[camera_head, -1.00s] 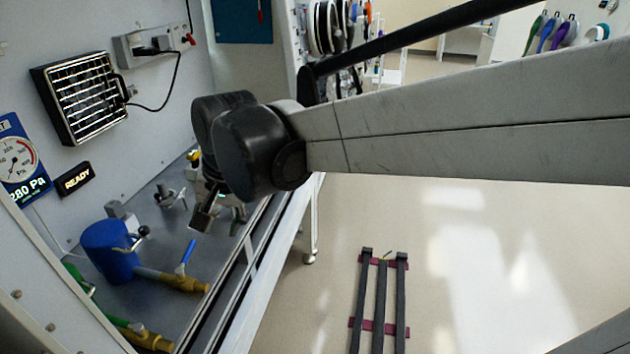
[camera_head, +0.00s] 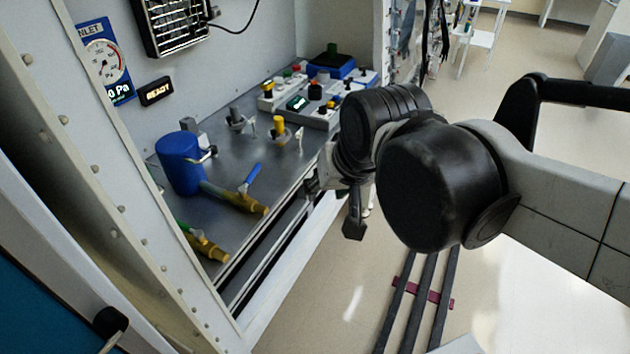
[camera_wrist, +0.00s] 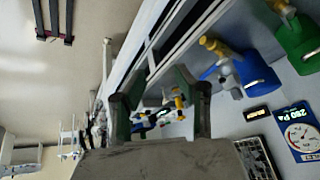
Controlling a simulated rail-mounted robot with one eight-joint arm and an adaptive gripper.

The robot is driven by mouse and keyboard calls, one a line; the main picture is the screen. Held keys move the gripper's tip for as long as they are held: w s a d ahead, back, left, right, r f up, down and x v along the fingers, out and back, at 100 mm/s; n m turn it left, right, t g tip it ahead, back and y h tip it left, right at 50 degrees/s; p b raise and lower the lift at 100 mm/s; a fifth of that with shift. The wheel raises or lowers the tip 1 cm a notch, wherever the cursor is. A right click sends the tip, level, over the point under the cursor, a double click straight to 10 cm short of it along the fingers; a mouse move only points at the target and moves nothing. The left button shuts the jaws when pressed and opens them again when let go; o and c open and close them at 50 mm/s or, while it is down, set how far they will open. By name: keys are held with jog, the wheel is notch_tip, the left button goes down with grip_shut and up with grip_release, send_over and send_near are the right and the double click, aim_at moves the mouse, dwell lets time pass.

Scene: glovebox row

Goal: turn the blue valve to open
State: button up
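The blue valve's lever (camera_head: 252,177) is a short blue handle on a brass-yellow fitting (camera_head: 245,203), on a pipe from a blue cylinder (camera_head: 181,163). The lever slants up from the fitting. In the wrist view the blue lever (camera_wrist: 208,72) and blue cylinder (camera_wrist: 260,76) are at the upper right, outside my fingers. My gripper (camera_head: 335,205) is right of the valve, near the bench's front edge, apart from it. Its two fingers are spread with nothing between them in the wrist view (camera_wrist: 158,98).
Yellow-topped fittings (camera_head: 279,126) and control boxes (camera_head: 315,112) stand farther back. The cabinet frame (camera_head: 130,215) borders the left. A metal rail (camera_head: 265,250) runs along the front edge.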

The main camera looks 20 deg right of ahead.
jog(key=shift+s+d+f+n+t+b, duration=0.3)
jog(key=shift+s+f+n+b, duration=0.2)
jog(key=shift+s+f, duration=0.4)
jog(key=shift+s+d+f+n+t+b, duration=0.2)
jog(key=shift+s+d+f+n+b, duration=0.25)
jog(key=shift+s+f, duration=0.4)
